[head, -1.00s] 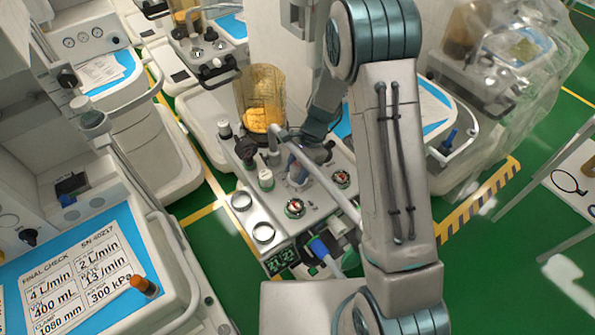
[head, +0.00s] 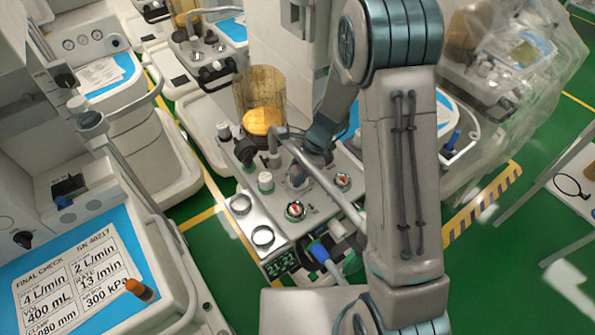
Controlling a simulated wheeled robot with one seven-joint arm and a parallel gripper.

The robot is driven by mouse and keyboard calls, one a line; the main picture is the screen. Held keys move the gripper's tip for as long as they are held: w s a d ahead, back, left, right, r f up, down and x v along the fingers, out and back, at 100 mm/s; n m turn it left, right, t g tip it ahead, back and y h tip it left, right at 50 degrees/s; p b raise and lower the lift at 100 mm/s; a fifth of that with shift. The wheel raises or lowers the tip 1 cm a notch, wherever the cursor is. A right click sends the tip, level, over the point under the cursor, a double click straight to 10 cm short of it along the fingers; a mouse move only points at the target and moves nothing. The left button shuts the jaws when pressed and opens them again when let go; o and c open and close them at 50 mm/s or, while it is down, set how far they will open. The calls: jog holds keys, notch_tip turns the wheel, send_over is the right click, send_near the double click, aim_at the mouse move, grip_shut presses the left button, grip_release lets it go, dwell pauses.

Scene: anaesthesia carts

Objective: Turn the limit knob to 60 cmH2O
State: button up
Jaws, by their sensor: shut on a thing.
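The absorber-side panel (head: 318,208) of the middle cart carries several knobs and dials. My gripper (head: 299,174) reaches down to it from the upper right, at a small grey knob between the green-ringed white knob (head: 266,181) and the right red-marked dial (head: 342,181). The gripper is shut on this knob, which it mostly hides. I take it to be the limit knob, but its scale and pointer cannot be read. A second red-marked dial (head: 295,210) sits just in front of the gripper.
A grey tube (head: 325,175) crosses close to the gripper. A cart with a FINAL CHECK sheet (head: 75,270) stands at left.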

jog(key=o, duration=1)
jog(key=shift+r, duration=0.1)
jog(key=v, duration=1.3)
jog(key=shift+d+r+b, duration=0.2)
jog(key=shift+r+b, duration=0.15)
